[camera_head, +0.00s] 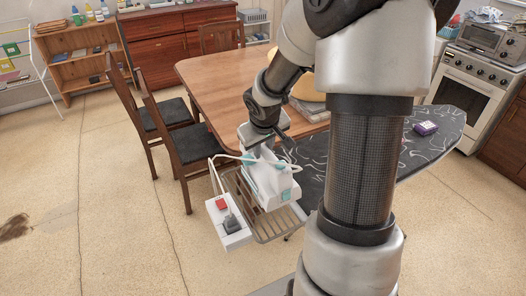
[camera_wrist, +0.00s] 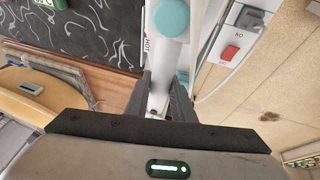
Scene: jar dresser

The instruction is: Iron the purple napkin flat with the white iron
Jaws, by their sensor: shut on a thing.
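The white iron (camera_head: 268,187) with teal parts is on the wire rack (camera_head: 273,232) at the near left end of the ironing board (camera_head: 447,143). My gripper (camera_head: 266,143) is above the iron and shut on its handle. In the wrist view the white handle with its teal button (camera_wrist: 171,18) lies between my fingers (camera_wrist: 165,95). A small purple item (camera_head: 426,128), perhaps the folded napkin, lies on the right part of the board. My arm hides the middle of the board.
A white power strip (camera_head: 229,226) with a red switch is fixed beside the rack, and a white cord (camera_head: 219,167) runs to the iron. A wooden table (camera_head: 218,72) with dark chairs (camera_head: 183,136) stands behind. A white stove (camera_head: 468,84) is at right.

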